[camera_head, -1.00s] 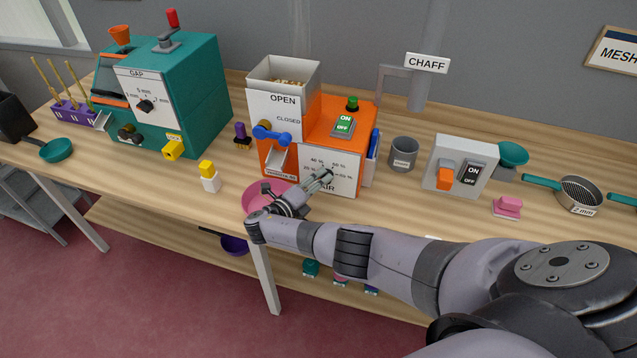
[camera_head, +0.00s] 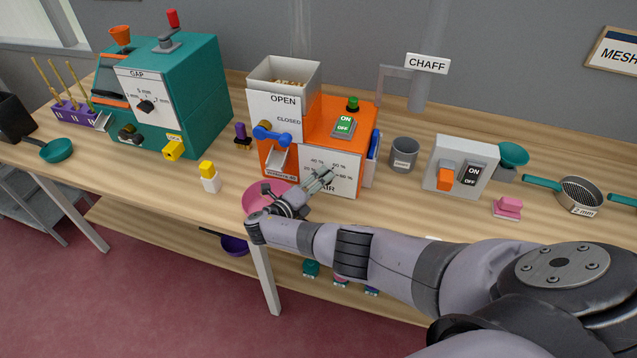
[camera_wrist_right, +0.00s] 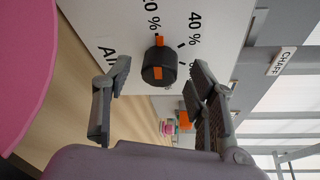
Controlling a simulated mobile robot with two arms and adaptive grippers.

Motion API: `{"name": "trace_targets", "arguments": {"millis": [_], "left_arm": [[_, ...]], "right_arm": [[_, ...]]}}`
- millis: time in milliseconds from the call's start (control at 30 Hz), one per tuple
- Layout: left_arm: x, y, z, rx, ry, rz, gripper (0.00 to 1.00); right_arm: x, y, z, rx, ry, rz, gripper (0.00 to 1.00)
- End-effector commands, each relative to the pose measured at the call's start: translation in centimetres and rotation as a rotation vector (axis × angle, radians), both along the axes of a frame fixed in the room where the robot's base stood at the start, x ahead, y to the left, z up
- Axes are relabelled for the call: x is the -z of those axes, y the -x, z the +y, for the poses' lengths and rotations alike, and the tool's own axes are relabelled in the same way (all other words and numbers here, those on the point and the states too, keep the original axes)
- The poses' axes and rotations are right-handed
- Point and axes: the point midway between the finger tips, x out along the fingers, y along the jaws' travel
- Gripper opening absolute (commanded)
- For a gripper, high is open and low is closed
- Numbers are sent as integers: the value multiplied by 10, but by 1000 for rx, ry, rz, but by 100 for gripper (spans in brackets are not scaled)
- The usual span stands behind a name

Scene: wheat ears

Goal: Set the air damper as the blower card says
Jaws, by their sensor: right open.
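The orange blower (camera_head: 346,115) stands mid-table with a white air dial panel (camera_head: 345,186) on its front. In the right wrist view, the black air knob (camera_wrist_right: 159,66) has an orange mark that points towards a partly cut-off label ending in "0 %", beside "40 %". My right gripper (camera_head: 322,180) is at the dial and hides the knob in the head view. In the right wrist view, its open fingers (camera_wrist_right: 160,77) lie on either side of the knob; I cannot tell whether they touch it. No readable blower card shows. My left gripper is out of view.
A pink bowl (camera_head: 255,198) lies under my right wrist. The blower has a blue lever (camera_head: 271,134) left of the dial and a blue-and-white item (camera_head: 373,144) on its right side. A grey cup (camera_head: 404,155) and switch box (camera_head: 461,163) stand to the right.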

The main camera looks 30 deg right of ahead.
Motion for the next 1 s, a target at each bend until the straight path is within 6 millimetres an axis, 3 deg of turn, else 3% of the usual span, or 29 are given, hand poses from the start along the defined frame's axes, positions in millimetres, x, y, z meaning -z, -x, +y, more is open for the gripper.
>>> {"name": "trace_targets", "arguments": {"millis": [167,600,767,1000], "left_arm": [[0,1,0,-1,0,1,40],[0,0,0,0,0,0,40],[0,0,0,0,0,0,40],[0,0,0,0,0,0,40]], "right_arm": [[-1,5,14,-2,-2,-1,52],[-14,33,95,-3,-1,0,52],[-16,38,109,-2,-2,0,52],[-17,40,112,0,0,0,52]]}}
